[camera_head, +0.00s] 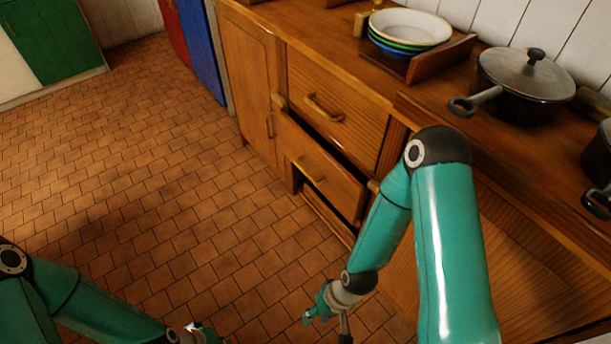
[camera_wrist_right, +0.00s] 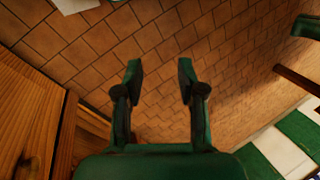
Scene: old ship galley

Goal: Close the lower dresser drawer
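The lower dresser drawer (camera_head: 325,178) is in the middle of the head view, below the upper drawer (camera_head: 340,103). It stands partly out, with a dark gap above its front, and has a yellowish bar handle (camera_head: 309,172). My right gripper (camera_head: 327,322) hangs low over the floor, in front of the dresser and apart from the drawer. In the right wrist view my right gripper (camera_wrist_right: 160,75) is open, with only floor tiles between its fingers. My left gripper (camera_head: 200,335) is at the bottom edge of the head view, mostly cut off.
The wooden dresser top holds stacked bowls (camera_head: 410,28) in a wooden rack and a lidded pan (camera_head: 525,85). A cupboard door (camera_head: 250,85) is left of the drawers. The tiled floor (camera_head: 160,170) in front is clear.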

